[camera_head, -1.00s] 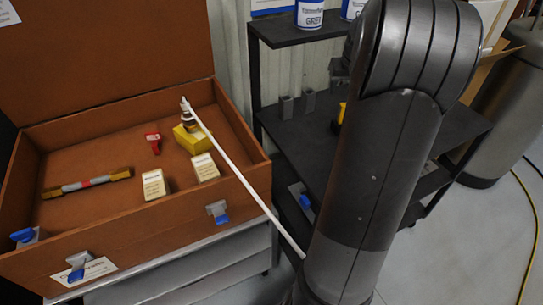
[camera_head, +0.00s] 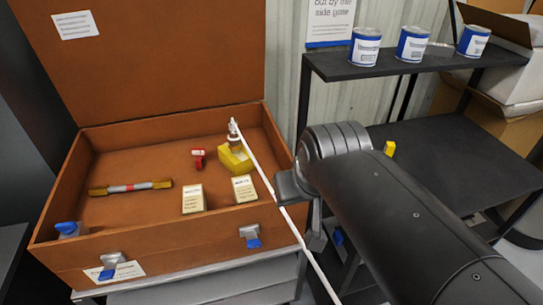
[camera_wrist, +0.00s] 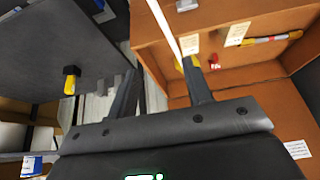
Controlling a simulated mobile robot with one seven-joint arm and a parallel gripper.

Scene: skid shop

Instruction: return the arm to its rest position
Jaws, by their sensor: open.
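My arm crosses the right half of the head view. My gripper shows in the wrist view (camera_wrist: 160,68), its two dark fingers spread apart with nothing held between them. In the head view the hand is mostly hidden behind my own arm links, near the right side of an open brown case (camera_head: 190,243). The case also shows in the wrist view (camera_wrist: 240,75), seen from the other way round. A thin white rod (camera_head: 262,182) leans across the case's front right edge, and it runs near my fingers in the wrist view (camera_wrist: 162,22).
A dark shelf unit (camera_head: 440,150) stands at right, with blue-and-white cans (camera_head: 412,44) on top and a yellow item (camera_head: 389,148) lower down.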

